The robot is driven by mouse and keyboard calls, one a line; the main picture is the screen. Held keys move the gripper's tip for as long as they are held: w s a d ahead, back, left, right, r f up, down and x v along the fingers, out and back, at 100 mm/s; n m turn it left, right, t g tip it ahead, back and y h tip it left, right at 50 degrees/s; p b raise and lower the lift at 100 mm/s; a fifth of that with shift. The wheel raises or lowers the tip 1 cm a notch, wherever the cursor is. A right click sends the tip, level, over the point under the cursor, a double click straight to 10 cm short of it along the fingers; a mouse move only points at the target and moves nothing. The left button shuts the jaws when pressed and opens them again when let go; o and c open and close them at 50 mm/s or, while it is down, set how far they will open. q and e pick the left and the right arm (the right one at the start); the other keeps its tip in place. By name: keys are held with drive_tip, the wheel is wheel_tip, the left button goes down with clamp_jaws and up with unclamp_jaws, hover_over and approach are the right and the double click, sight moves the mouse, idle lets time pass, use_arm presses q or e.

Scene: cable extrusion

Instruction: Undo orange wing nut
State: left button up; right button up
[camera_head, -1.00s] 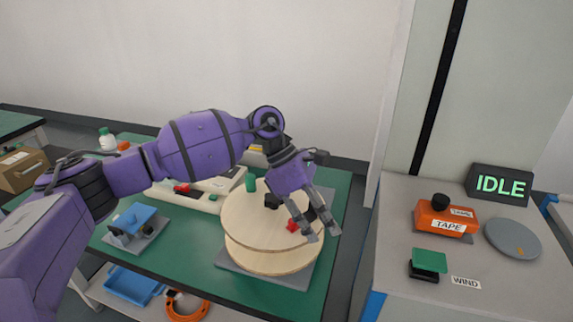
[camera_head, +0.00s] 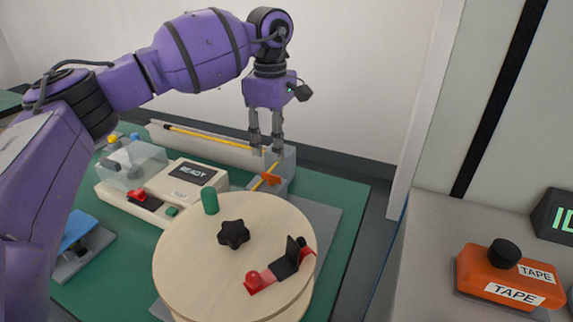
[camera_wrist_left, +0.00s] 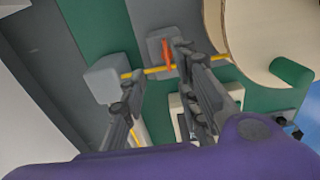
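The orange wing nut (camera_head: 271,179) sits at a small grey block behind the wooden reel, beside a yellow cable. In the left wrist view the wing nut (camera_wrist_left: 167,53) is a narrow upright orange piece against a grey plate, with the yellow cable (camera_wrist_left: 153,71) running across it. My left gripper (camera_head: 265,145) points down above and behind the wing nut, near the grey blocks. Its two fingers (camera_wrist_left: 150,80) are apart with nothing held between them. The fingertips partly cover the grey blocks in the head view. My right gripper is not in view.
The wooden reel (camera_head: 190,265) with a black star knob (camera_head: 234,234) and red clamp (camera_head: 262,281) stands in front. A white machine reading READY (camera_head: 192,172) is to the left.

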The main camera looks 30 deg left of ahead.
sight(271, 179)
use_arm(q)
drive_tip(key=f, duration=0.1)
drive_tip(key=s+f, duration=0.1)
drive_tip(key=shift+s+f, duration=0.1)
drive_tip(key=shift+f, duration=0.2)
wheel_tip(271, 179, down, 4)
drive_tip(key=shift+a+r, duration=0.1)
drive_tip(key=shift+r, duration=0.05)
drive_tip(key=shift+f, duration=0.35)
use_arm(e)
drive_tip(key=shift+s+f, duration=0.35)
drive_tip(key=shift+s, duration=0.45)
use_arm(q)
drive_tip(key=shift+c, duration=0.2)
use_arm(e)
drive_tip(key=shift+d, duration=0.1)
use_arm(q)
clamp_jaws()
